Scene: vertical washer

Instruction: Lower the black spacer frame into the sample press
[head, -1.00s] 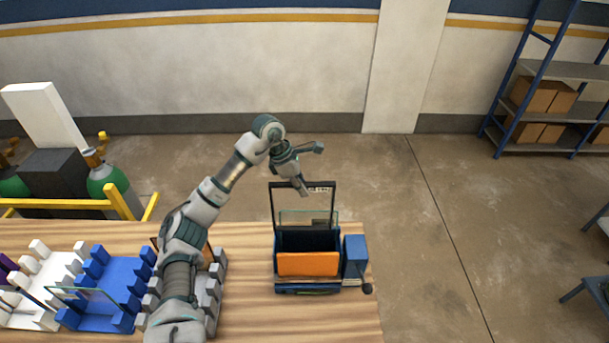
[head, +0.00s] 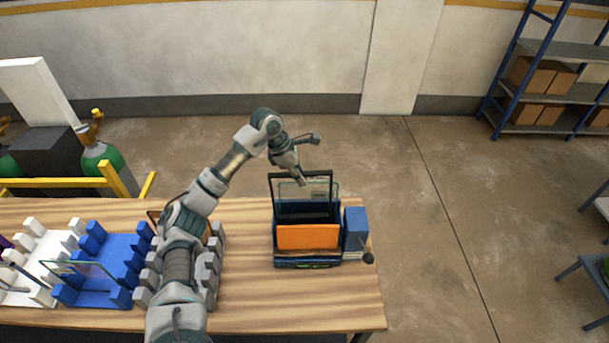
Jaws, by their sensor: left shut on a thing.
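The black spacer frame (head: 320,173) is a thin upright rectangle. My left gripper (head: 300,180) is shut on its top bar. The sample press (head: 308,237) stands on the table, with an orange front plate and a dark blue body. The frame is upright over the press, and its lower part is hidden behind or inside the press body. I cannot tell how deep it sits. A clear glass plate (head: 312,191) stands up from the press, close to the frame. My right gripper is out of view.
A blue block with a dark knob (head: 368,258) is at the press's right side. White (head: 40,255), blue (head: 105,275) and grey racks (head: 212,265) stand to the left; the blue one holds a glass plate. My left arm crosses over the grey rack. The table's right edge is near the press.

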